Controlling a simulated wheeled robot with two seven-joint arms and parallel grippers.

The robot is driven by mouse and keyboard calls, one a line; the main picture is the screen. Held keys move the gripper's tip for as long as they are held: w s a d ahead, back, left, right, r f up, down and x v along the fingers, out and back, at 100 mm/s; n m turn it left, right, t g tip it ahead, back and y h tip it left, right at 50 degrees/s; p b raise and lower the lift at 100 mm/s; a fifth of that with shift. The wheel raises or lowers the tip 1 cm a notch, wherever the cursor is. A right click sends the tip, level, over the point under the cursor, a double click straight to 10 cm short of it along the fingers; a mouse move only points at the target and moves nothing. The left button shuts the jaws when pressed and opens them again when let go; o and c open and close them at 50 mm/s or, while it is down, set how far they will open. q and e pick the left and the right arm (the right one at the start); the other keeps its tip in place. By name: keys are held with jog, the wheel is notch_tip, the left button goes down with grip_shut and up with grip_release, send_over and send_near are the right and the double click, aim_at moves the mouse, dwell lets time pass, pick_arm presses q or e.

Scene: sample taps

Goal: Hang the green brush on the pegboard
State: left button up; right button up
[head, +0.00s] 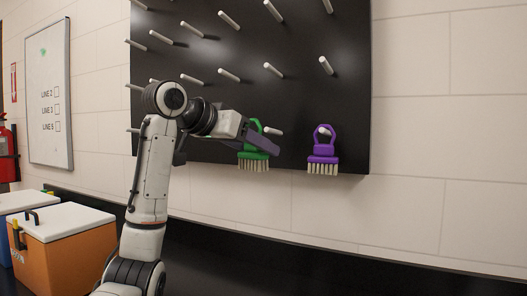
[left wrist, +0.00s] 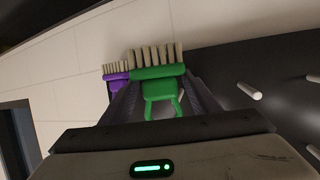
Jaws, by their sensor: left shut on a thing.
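The green brush (head: 254,153) is at the lower part of the black pegboard (head: 225,50) in the head view, bristles down. My left gripper (head: 262,143) is shut on it; the fingers cross the brush in front of the board. In the left wrist view the green brush (left wrist: 160,85) sits between the fingers of my left gripper (left wrist: 160,100), its loop handle toward the palm. A white peg (head: 273,131) shows just right of the brush's loop. I cannot tell whether the loop is around a peg. My right gripper is not in view.
A purple brush (head: 322,152) hangs by its loop on a peg to the right of the green one. Several bare white pegs stick out above. An orange cooler (head: 62,240) with a white lid stands at the lower left.

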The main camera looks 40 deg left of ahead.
pick_arm(q)
jog(key=shift+a+r, duration=0.15)
jog(key=shift+w+a, duration=0.1)
jog(key=shift+w, duration=0.35)
jog(key=w+a+f+p, duration=0.1)
jog(key=w+p, duration=0.3)
jog(key=w, duration=0.4)
jog(key=shift+a, duration=0.75)
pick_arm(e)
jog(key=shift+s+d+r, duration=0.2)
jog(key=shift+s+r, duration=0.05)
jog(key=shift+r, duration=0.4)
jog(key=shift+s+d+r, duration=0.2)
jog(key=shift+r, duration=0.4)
pick_arm(q)
jog(key=shift+f, duration=0.15)
jog(key=o, duration=1.1)
jog(key=shift+o, duration=0.2)
